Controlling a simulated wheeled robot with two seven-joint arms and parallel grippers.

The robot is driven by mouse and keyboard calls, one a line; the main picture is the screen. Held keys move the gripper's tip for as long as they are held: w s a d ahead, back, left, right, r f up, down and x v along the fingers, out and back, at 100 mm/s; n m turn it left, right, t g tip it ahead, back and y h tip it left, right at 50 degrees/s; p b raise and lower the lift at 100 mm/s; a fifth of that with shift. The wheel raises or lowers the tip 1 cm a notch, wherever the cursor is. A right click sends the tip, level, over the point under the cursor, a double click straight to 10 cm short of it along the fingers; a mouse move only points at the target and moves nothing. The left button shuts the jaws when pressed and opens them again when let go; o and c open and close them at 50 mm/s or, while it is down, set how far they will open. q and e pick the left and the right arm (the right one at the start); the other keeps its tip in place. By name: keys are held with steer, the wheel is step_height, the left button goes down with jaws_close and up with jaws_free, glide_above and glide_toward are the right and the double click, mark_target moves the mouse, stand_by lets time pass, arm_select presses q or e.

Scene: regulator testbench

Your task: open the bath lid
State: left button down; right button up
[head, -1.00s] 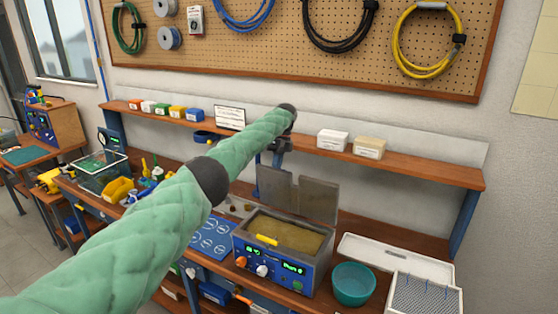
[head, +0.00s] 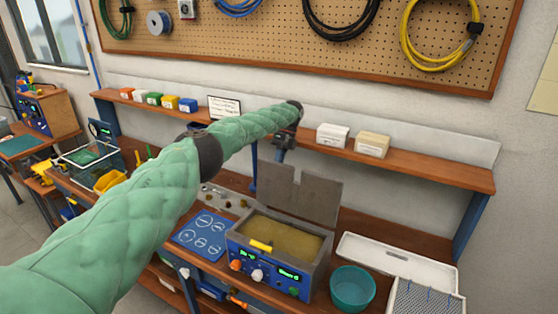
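The bath (head: 270,272) is a blue-fronted box with a grey metal rim, knobs and a lit green display. Its top is uncovered and yellowish-brown contents (head: 283,238) show inside. The grey bath lid (head: 308,200) stands upright along the bath's back edge, with a notch in its top. A yellow bar (head: 261,246) lies at the bath's front rim. My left arm reaches in from the left, and my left gripper (head: 281,154) is dark and small, above and behind the lid; its fingers are too unclear to judge. My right gripper is out of view.
A teal bowl (head: 352,288) and a white tray (head: 395,260) are right of the bath. A blue mat with white circles (head: 203,236) lies to its left. The shelf (head: 430,171) with small boxes runs behind, close to my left gripper.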

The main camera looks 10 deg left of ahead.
arm_select(q)
steer(key=shift+a, duration=0.2)
stand_by(0.3)
steer(key=c, duration=1.5)
jaws_free()
steer(key=shift+w+a+f, duration=0.1)
steer(key=shift+a, duration=0.05)
steer(key=shift+o, duration=0.2)
